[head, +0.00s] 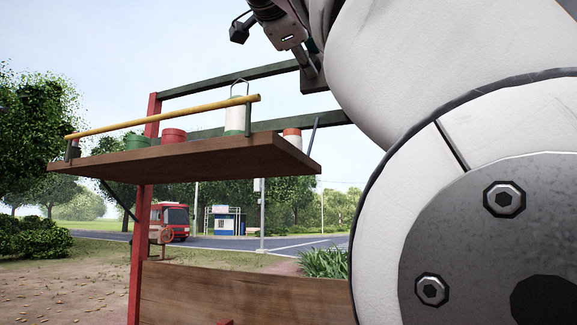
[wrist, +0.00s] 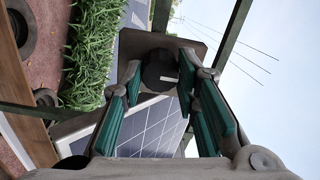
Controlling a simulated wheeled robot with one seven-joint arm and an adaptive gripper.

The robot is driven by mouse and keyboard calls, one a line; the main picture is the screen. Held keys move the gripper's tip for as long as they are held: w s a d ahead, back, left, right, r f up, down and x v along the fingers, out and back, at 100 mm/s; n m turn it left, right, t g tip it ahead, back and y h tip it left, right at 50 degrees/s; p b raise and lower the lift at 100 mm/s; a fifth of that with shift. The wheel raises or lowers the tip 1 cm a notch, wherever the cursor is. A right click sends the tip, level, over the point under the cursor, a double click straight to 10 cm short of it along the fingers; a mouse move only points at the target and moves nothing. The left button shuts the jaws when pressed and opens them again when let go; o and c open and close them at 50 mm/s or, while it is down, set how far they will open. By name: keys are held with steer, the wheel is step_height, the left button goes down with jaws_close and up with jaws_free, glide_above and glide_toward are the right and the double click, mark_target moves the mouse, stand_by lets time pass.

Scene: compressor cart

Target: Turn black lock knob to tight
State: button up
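The black lock knob (wrist: 158,72) shows in the upper middle of the wrist view, in front of a dark square plate (wrist: 198,47). It is round, with a short pale mark on its face. My gripper (wrist: 161,78) points at it, with its green-padded fingers spread to either side of the picture. The knob appears between the fingertips, close to both. I cannot tell whether the fingertips touch it or how deep they reach. In the head view my white arm fills the right side, and the knob cannot be made out there.
A dark blue panel (wrist: 150,128) lies beyond the fingers.

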steer(key=o, duration=0.4)
